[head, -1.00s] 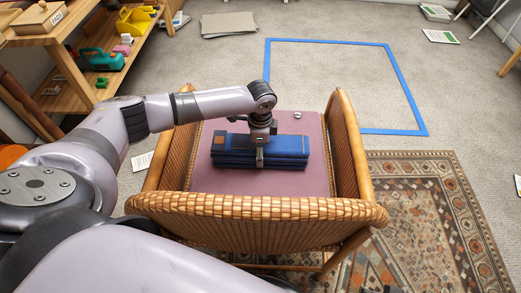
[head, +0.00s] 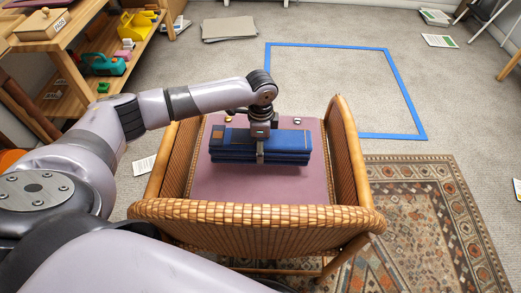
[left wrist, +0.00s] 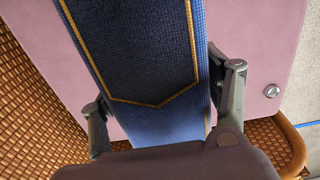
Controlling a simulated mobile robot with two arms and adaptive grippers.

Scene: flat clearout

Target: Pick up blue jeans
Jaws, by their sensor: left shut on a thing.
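The folded blue jeans (head: 285,143) are over the mauve seat cushion (head: 235,187) of a wicker armchair (head: 255,215). In the left wrist view the jeans (left wrist: 150,50) show yellow stitching and run between the two fingers. My left gripper (head: 260,155) comes from above and is shut on the jeans, one finger showing on their near side. In the left wrist view my left gripper (left wrist: 165,115) has a finger on each side of the jeans. A dark band under the jeans suggests a small gap or shadow; I cannot tell if they touch the cushion. My right gripper is not in view.
The chair's wicker arms and back surround the seat. A blue tape outline (head: 408,90) marks bare carpet behind right. A patterned rug (head: 420,215) lies at the right. A wooden shelf (head: 90,60) with toys stands at the left. Flattened cardboard (head: 230,26) lies at the back.

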